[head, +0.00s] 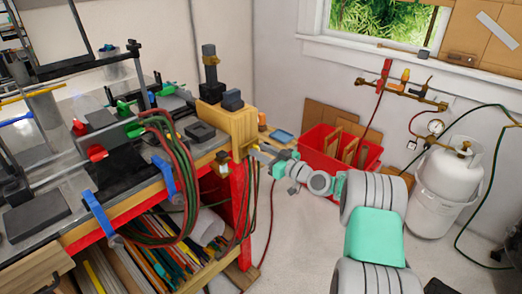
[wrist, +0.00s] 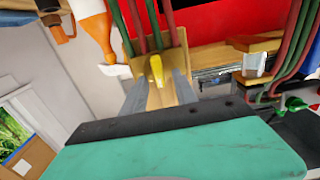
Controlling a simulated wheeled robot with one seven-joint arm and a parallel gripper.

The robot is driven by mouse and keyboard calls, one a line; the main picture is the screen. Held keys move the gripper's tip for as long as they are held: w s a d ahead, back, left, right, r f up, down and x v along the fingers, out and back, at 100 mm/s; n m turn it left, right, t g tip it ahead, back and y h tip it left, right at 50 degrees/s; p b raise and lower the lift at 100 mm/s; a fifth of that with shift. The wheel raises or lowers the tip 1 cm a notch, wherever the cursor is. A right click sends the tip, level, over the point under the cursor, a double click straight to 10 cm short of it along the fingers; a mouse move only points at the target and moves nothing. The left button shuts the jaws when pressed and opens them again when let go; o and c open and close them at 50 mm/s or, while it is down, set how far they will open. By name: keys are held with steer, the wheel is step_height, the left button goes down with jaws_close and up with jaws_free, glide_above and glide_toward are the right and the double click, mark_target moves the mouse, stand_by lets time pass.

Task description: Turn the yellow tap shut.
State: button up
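The yellow tap (wrist: 156,69) shows in the wrist view as a small yellow lever in front of a wooden block (wrist: 178,62), with red and green hoses above it. My gripper (wrist: 159,77) is open, with one grey finger on each side of the lever and a gap visible between them. I cannot tell whether either finger touches it. In the head view, my gripper (head: 257,151) reaches to the end of the workbench, by the wooden block (head: 240,127). The tap is small there and partly hidden by the fingers.
The workbench (head: 70,234) carries tools and hanging red and green hoses (head: 178,190). A red crate (head: 372,157) stands behind my arm. A white gas cylinder (head: 449,175) and a wall pipe with coloured handles (head: 410,91) are at right. The floor near my arm is mostly clear.

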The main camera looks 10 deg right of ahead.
steer(key=shift+c, duration=0.3)
jaws_close()
stand_by(0.3)
